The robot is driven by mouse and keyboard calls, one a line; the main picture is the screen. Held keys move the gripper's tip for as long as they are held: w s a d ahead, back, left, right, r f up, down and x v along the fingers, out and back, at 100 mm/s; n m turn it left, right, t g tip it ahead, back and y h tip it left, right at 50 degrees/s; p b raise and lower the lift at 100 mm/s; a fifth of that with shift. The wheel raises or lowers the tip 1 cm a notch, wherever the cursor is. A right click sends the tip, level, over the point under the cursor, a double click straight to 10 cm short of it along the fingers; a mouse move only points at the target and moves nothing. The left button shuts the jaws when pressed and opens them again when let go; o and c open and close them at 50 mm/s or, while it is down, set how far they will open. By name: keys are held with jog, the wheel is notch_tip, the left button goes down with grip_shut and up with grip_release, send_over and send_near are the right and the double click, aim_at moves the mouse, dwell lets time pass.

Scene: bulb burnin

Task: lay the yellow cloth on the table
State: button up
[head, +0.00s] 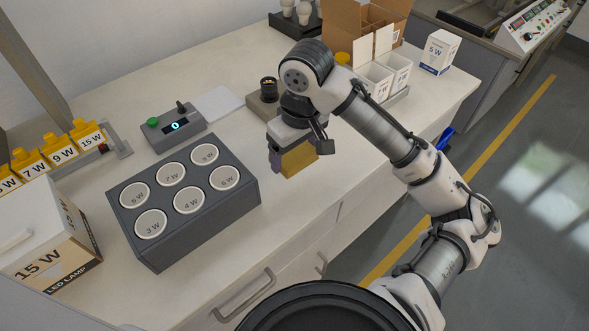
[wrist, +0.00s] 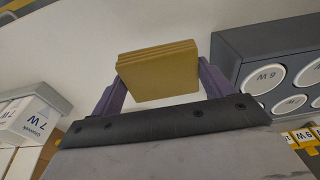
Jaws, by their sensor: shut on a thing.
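The yellow cloth (head: 300,158) is a folded, layered square held above the white table (head: 330,190). In the wrist view the cloth (wrist: 158,75) sits between the two purple fingers, with its stacked folds showing along the top edge. My gripper (head: 293,163) is shut on the cloth, to the right of the dark grey bulb tray. In the head view the cloth appears apart from the table, but the exact height is hard to tell. In the wrist view my gripper (wrist: 160,88) has pale table surface beyond it.
A dark grey tray (head: 200,222) with several round labelled wells stands left of my gripper. A control box (head: 172,127), a socket block (head: 265,105) and white cartons (head: 385,78) stand behind. A LED lamp box (head: 45,240) is at the left. The table front right is clear.

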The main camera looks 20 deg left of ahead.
aim_at(294, 181)
notch_tip(294, 181, down, 8)
jog(key=shift+r+b, duration=0.2)
jog(key=shift+b, duration=0.15)
jog(key=shift+f, duration=0.1)
jog(key=o, duration=0.9)
jog(key=shift+f, duration=0.1)
jog(key=shift+c, duration=0.2)
jog(key=r, duration=0.8)
jog(key=d+r+p, duration=0.1)
jog(key=r, duration=0.3)
jog(key=shift+s+r, duration=0.15)
jog(key=shift+s, duration=0.2)
jog(key=shift+d, duration=0.1)
